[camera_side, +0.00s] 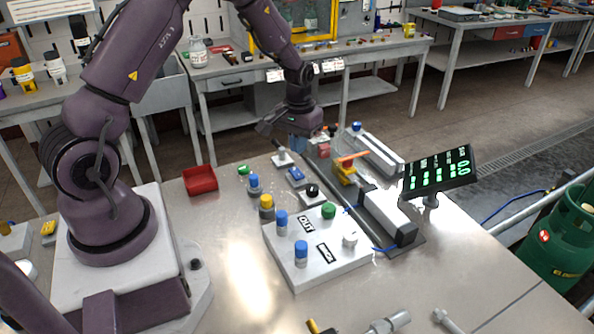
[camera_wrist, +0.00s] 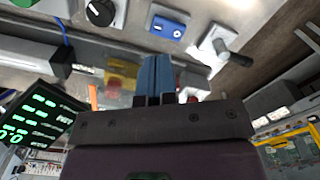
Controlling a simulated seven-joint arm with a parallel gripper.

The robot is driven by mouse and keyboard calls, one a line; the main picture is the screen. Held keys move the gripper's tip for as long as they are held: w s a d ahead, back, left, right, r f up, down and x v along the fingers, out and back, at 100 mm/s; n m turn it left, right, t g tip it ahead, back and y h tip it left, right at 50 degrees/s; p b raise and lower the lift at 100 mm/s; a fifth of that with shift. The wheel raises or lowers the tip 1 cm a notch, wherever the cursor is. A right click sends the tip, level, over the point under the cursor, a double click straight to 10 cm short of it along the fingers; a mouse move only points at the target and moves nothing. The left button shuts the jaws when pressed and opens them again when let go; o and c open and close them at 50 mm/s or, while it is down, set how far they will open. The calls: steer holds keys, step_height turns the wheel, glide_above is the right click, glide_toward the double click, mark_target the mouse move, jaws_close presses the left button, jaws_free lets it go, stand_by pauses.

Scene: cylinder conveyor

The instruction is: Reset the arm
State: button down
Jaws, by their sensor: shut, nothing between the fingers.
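My gripper (camera_side: 299,142) hangs at the end of my purple arm, above the far side of the metal table. In the wrist view its blue fingers (camera_wrist: 155,78) are together with nothing between them. Below and beside it in the side view are a lever switch (camera_side: 283,157), a blue rocker switch (camera_side: 295,174) and a black knob (camera_side: 312,191). The same lever (camera_wrist: 222,50), blue switch (camera_wrist: 167,26) and knob (camera_wrist: 100,11) show in the wrist view. Whether the fingers touch anything is hard to tell.
A white panel (camera_side: 290,262) holds blue-capped cylinders, a green one and a white one. A conveyor unit (camera_side: 385,217) and a display (camera_side: 440,172) stand to the right. A red tray (camera_side: 200,180) lies at the left.

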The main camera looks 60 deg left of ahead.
steer(key=s+d+r+m+t, duration=0.2)
steer(key=s+d+r, duration=0.6)
steer(key=r, duration=0.4)
steer(key=s+d+r+m+t, duration=0.3)
steer(key=s+d+r+m, duration=0.1)
steer(key=s+d+r, duration=0.5)
step_height(320, 180, up, 4)
steer(key=shift+s+r+t, duration=0.1)
steer(key=shift+s+t, duration=0.2)
steer(key=shift+s, duration=0.9)
